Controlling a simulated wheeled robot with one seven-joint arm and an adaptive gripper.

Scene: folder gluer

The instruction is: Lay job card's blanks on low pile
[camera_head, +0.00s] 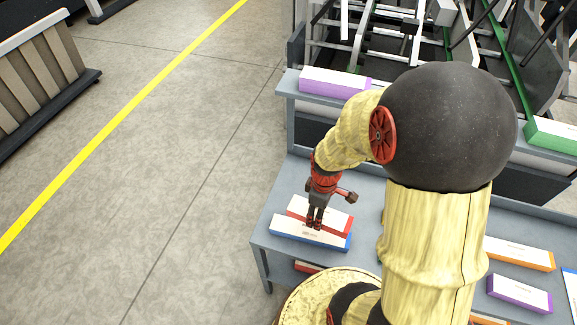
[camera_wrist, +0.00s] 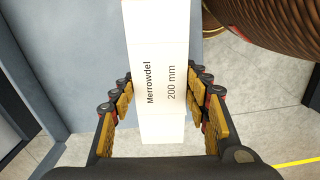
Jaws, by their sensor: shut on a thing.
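My gripper (camera_head: 315,224) is low over the left end of the grey table (camera_head: 268,222), where two long white blanks lie close together. One has a red edge (camera_head: 346,224); the other, in front, has a blue edge (camera_head: 285,231). In the wrist view my gripper (camera_wrist: 164,105) is shut on a white blank (camera_wrist: 160,50) printed "Merrowdel" and "200 mm", with a finger on each side. Its edge colour does not show there, and I cannot tell which of the two it is, or whether they touch. The job card is not visible.
A purple-edged blank (camera_head: 335,80) and a green-edged one (camera_head: 553,135) lie on the raised shelf by the machine. Orange-edged (camera_head: 520,252) and purple-edged (camera_head: 520,293) ones lie right of my arm. A red-edged one (camera_head: 306,267) shows lower down. Floor left of the table is clear.

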